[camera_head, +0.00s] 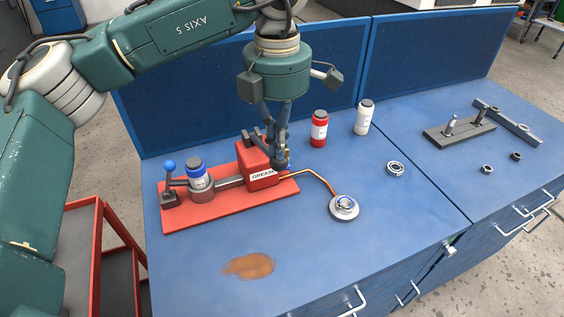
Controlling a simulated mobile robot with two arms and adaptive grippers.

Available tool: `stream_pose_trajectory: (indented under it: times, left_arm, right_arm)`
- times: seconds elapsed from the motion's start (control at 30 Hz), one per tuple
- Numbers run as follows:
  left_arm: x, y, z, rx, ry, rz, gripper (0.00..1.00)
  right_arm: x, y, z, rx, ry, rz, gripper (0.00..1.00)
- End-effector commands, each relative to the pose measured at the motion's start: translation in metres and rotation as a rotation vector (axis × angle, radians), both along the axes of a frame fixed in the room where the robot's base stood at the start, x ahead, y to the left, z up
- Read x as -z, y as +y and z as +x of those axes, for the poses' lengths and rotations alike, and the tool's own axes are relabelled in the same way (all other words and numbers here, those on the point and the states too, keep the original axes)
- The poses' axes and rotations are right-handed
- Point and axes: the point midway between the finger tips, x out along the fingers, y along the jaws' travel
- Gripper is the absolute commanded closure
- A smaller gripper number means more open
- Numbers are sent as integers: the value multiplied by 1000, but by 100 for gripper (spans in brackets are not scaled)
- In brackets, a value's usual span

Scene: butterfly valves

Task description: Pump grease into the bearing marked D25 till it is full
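A grease pump stands on a red base plate (230,210) on the blue bench. It has a red block (257,165) labelled GREASE, a blue-and-white canister (197,174) and a lever with a blue knob (169,165). A thin orange hose (318,175) runs from the block to a bearing (344,208) on a round holder. A second bearing (395,168) lies apart to the right. I cannot read D25 on either. My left gripper (276,155) points down at the red block's right end, overlapping it; contact and finger gap are unclear. My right gripper is out of view.
A red bottle (319,128) and a white bottle (363,117) stand behind the hose. A brown stain (249,265) marks the front bench. A dark fixture (459,130) and loose nuts (487,169) lie at right. Blue panels (240,85) close the back.

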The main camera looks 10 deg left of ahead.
Motion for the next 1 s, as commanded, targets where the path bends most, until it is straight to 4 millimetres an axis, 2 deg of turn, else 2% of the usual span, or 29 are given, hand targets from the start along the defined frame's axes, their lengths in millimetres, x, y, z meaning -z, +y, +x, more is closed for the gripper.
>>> stream_pose_trajectory:
  times: [0.27,1.0]
  left_arm:
    - [6,0,-1,0,1,0,100]
    - [71,-6,-9,-2,0,2,100]
  right_arm:
    - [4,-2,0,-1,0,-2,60]
    - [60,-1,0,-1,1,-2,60]
